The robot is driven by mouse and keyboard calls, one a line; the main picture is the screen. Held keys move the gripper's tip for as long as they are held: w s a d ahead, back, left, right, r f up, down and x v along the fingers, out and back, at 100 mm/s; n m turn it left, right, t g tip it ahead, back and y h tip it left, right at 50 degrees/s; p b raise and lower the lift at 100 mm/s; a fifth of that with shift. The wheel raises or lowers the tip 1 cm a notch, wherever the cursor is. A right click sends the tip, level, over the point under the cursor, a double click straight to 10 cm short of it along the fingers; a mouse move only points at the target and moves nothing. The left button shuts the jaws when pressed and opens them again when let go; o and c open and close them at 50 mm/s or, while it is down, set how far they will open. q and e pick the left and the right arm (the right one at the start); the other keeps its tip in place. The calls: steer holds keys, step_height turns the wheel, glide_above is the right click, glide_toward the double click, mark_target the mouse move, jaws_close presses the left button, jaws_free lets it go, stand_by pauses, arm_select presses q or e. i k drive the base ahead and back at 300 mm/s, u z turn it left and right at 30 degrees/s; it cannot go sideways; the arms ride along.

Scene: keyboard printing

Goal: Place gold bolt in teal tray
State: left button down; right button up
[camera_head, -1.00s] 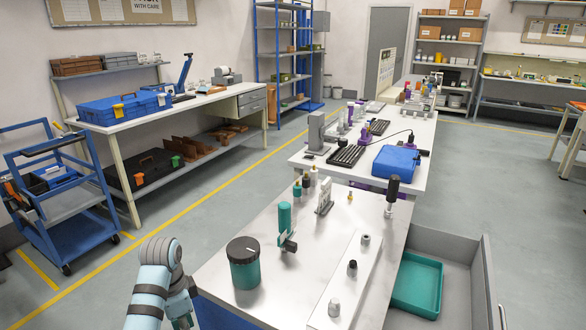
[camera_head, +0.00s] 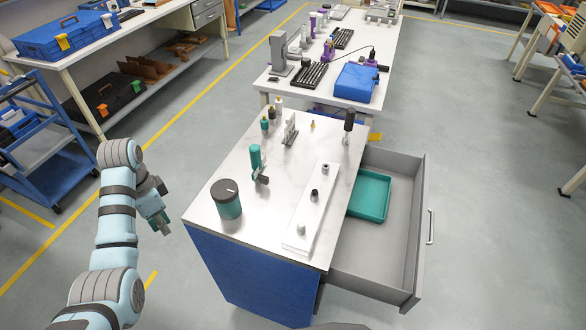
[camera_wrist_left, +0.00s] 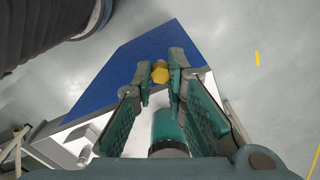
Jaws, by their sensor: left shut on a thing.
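My left gripper (camera_head: 162,224) is in the air left of the workbench, by its front left corner, away from the tray. In the left wrist view its fingers (camera_wrist_left: 160,76) are shut on a gold bolt (camera_wrist_left: 160,72), whose hexagonal gold head shows between the fingertips. The bolt cannot be made out in the head view. The teal tray (camera_head: 371,196) lies in the open grey drawer at the right side of the bench and looks empty. My right gripper is not in view.
The bench (camera_head: 215,178) carries a teal jar with a dark lid (camera_head: 227,199), a teal cylinder (camera_head: 255,158), a white strip with several grey and black pieces (camera_head: 311,208) and a black-handled tool (camera_head: 348,126). The drawer (camera_head: 398,225) has bare floor around the tray.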

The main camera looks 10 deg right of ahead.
mark_target(369, 197)
steer(key=z, duration=0.05)
steer(key=k, duration=0.95)
steer(key=z, duration=1.65)
steer(key=i, duration=4.2)
steer(key=u, duration=1.35)
